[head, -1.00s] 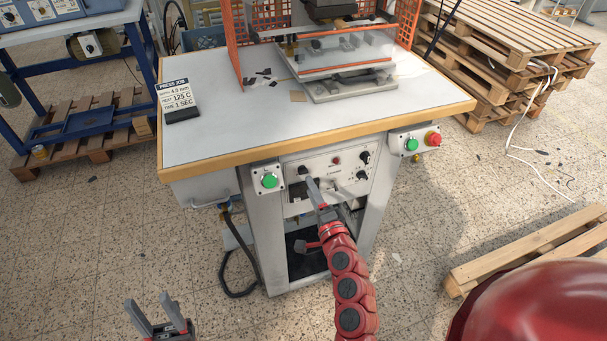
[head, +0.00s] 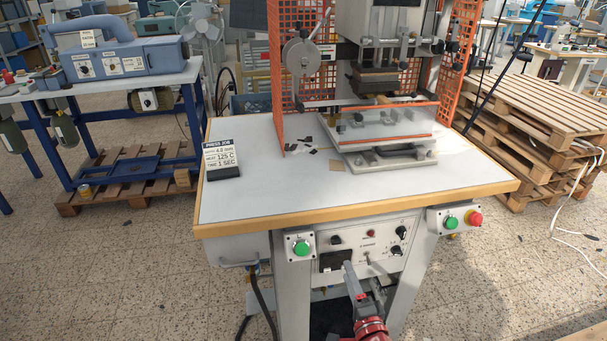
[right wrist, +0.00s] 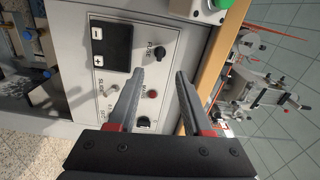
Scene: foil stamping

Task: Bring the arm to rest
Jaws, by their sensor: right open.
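My right gripper (head: 360,278) is in front of the press table's control panel (head: 385,246), low in the head view. In the right wrist view, its two grey fingers (right wrist: 160,75) are apart with nothing between them. That view shows the panel sideways, with a dark display (right wrist: 111,46), a black knob (right wrist: 158,51) and a red lamp (right wrist: 153,94) near the fingers. I cannot tell whether a fingertip touches the panel. My left gripper is not in view.
Green buttons (head: 301,247) (head: 451,222) and a red stop button (head: 475,219) sit on the front edge. Stacked pallets (head: 540,110) are at right. Open floor (head: 110,270) lies at left.

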